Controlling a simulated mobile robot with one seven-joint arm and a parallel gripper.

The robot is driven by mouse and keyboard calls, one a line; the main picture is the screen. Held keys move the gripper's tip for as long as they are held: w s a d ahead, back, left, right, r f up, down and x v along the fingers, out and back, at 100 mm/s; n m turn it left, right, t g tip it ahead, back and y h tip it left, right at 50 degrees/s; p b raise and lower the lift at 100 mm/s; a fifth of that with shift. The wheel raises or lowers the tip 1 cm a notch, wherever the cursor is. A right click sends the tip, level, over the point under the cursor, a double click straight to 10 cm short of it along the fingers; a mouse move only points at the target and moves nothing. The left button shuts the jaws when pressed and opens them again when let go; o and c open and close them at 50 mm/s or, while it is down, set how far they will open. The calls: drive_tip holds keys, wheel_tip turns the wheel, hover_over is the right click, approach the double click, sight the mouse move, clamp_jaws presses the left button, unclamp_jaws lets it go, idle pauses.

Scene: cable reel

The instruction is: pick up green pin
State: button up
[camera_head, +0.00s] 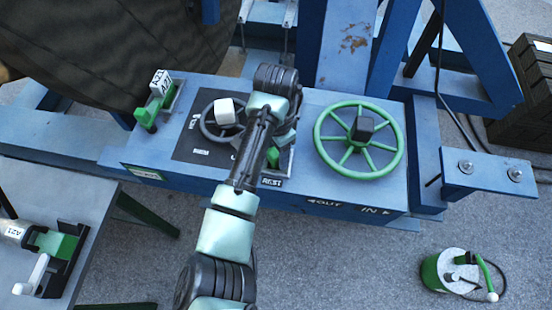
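A green piece with a pale lettered tag (152,107) sits at the left end of the blue panel (310,192). Another green piece (57,245) with a tag lies in a black holder on the grey table at left. A bit of green (285,160) shows beside my arm near the REST label. I cannot tell which of these is the green pin. My arm reaches up over the middle of the panel. My gripper (287,122) is mostly hidden by the wrist, and its fingers cannot be made out, nor whether it holds anything.
A green handwheel (359,140) with a black knob stands right of my arm. A dark wheel with a white knob (225,111) is left of it. Blue frame beams (345,45) rise behind. A green and white device (457,271) is on the floor at lower right.

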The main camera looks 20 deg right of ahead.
clamp_jaws()
drive_tip(key=shift+r, duration=0.15)
drive_tip(key=shift+r, duration=0.6)
wheel_tip(320, 180, up, 28)
drive_tip(key=p, duration=1)
drive_tip(key=shift+f, duration=0.2)
idle(0.6)
